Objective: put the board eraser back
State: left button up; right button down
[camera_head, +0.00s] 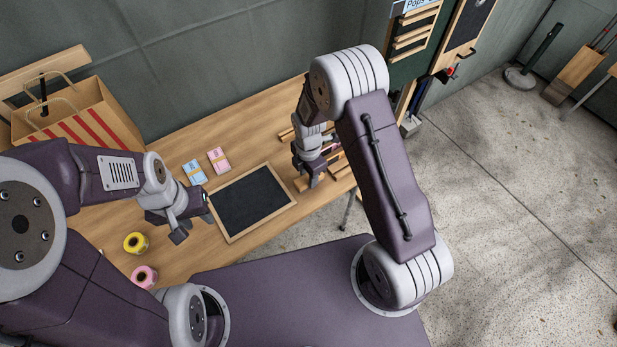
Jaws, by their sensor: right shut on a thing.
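My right gripper (313,176) is at the right part of the wooden table, among light wooden slats (338,168). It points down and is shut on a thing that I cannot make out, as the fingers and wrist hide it. I cannot clearly pick out the board eraser in this view. A black slate with a wooden frame (252,203) lies flat on the table between my two grippers. My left gripper (194,227) is open and empty at the left edge of the slate.
Blue (194,172) and pink (218,160) banded stacks lie behind the slate. Yellow (135,243) and pink (144,277) rolls lie at the front left. A red-striped paper bag (85,115) stands back left. A green board with wooden racks (412,45) stands beyond the table's right end.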

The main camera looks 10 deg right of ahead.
jog(key=shift+w+f, duration=0.1)
jog(key=shift+f, duration=0.8)
jog(key=shift+f, duration=0.1)
jog(key=c, duration=0.9)
grip_release()
jog(key=shift+c, duration=0.2)
notch_tip(320, 180, up, 12)
jog(key=s+d+r+m, duration=0.2)
jog(key=s+m, duration=0.4)
jog(key=m, duration=0.5)
jog(key=s+d+r+m+t, duration=0.1)
jog(key=s+d+r+m, duration=0.1)
jog(key=s+d+m, duration=0.2)
jog(key=s+m, duration=0.3)
jog(key=m, duration=0.4)
jog(key=shift+s, duration=0.1)
